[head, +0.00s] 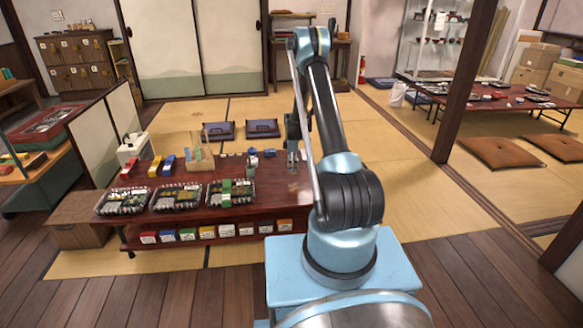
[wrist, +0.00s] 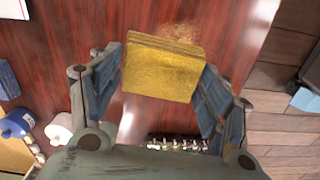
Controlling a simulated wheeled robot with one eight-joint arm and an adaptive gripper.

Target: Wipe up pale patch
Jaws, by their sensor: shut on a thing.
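A yellow, grainy sponge-like block (wrist: 162,75) sits between the two fingers of my gripper (wrist: 160,62) in the wrist view. My gripper is shut on it. A faint pale brownish patch (wrist: 190,24) shows on the red-brown table just past the block's far edge; part of it may be hidden under the block. In the head view my gripper (head: 294,158) is low over the right end of the low table (head: 270,190). The block is too small to make out there. I cannot tell whether it touches the tabletop.
Several packed trays (head: 176,197) stand on the table's left and middle. A clear holder (head: 200,158) and small blue items (head: 252,152) stand toward the back. Colored boxes (head: 208,232) line the shelf below. The table's right end looks mostly clear.

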